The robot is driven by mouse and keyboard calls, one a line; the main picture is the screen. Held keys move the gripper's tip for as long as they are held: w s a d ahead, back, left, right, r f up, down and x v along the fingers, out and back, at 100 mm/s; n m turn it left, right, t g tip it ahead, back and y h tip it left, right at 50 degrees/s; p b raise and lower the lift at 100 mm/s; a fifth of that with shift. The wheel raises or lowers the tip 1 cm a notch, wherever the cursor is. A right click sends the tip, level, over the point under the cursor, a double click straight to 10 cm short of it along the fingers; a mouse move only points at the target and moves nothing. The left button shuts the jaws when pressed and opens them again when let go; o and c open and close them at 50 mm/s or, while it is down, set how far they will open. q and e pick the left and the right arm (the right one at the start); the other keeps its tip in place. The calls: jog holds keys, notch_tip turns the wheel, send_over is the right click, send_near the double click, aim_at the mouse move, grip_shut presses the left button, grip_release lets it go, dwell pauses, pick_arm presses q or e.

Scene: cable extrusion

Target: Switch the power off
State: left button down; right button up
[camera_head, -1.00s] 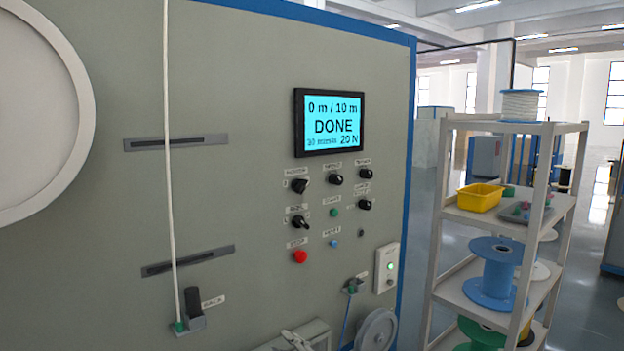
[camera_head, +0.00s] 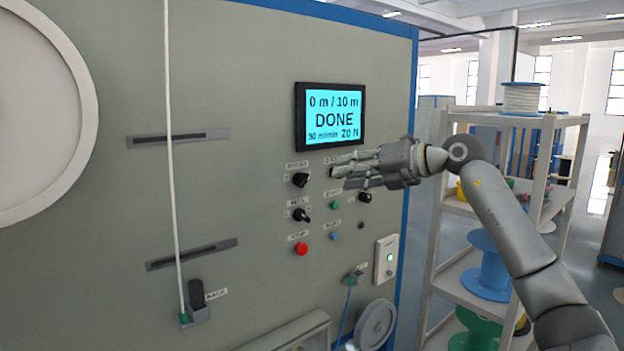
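The power knob (camera_head: 300,180) is a black rotary knob at the upper left of the control cluster, under a small label that seems to read POWER. Its exact setting is too small to tell. The lit screen (camera_head: 330,116) above it reads "0 m / 10 m", "DONE", "30 m/min" and "20 N". My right gripper (camera_head: 338,173) reaches in from the right in front of the panel, fingertips pointing left, a short way right of the power knob and seemingly apart from it. It hides the upper middle and right controls. Its finger gap is unclear. My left gripper is not in view.
Below the power knob are another black knob (camera_head: 301,215) and a red stop button (camera_head: 301,249). Green (camera_head: 334,205) and blue (camera_head: 333,237) buttons lie to their right. A white box with a green light (camera_head: 386,259) is lower right. A shelf rack (camera_head: 545,170) with spools stands behind my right arm.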

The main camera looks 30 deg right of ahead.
aim_at(308, 179)
jog(key=p+x, duration=0.3)
jog(key=x, duration=0.6)
jog(key=shift+w+a+p, duration=0.1)
jog(key=shift+w+p, duration=0.2)
jog(key=shift+w+a+f, duration=0.2)
jog(key=shift+w, duration=0.25)
grip_shut()
